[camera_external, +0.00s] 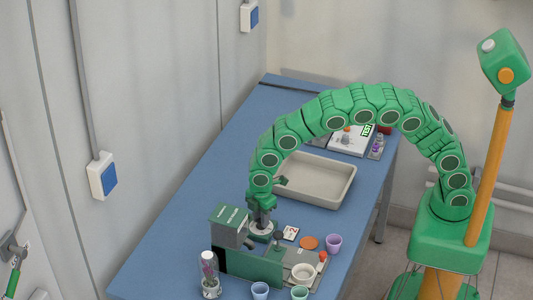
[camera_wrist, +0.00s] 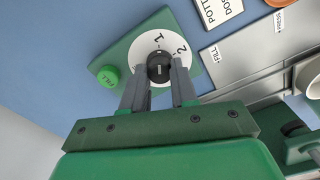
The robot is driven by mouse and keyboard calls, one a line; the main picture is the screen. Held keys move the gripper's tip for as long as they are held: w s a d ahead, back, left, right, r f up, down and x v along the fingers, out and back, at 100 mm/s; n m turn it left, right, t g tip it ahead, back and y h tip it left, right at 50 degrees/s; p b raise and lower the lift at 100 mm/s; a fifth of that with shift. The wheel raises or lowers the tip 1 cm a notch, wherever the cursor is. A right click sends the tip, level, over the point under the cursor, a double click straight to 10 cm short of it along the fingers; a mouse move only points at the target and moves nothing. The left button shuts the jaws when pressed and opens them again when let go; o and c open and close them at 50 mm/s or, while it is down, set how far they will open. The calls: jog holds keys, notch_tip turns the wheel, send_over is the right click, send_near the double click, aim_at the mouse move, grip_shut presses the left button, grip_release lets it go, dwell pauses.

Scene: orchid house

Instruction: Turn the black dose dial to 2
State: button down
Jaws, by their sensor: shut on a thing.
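The black dose dial (camera_wrist: 159,66) sits in the middle of a white disc (camera_wrist: 147,50) that shows the figures 1 and 2 along its far rim. The 2 is to the right of the 1 in the wrist view. The dial has a small pale mark on top; which figure it points to I cannot tell. My gripper (camera_wrist: 160,76) is shut on the dial, one finger on each side. In the external view my gripper (camera_external: 262,220) reaches down onto the white disc beside the green machine (camera_external: 237,221), hiding the dial.
A green button (camera_wrist: 108,76) is left of the disc. A grey plate marked FILL (camera_wrist: 236,58) and a label card (camera_wrist: 218,10) lie to the right.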

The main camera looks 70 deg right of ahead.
jog(key=shift+m, duration=0.4)
jog(key=m, duration=0.5)
jog(key=shift+m, duration=0.3)
jog(key=m, duration=0.5)
jog(key=shift+m, duration=0.4)
jog(key=c, duration=0.9)
grip_release()
jog(key=shift+r, duration=0.1)
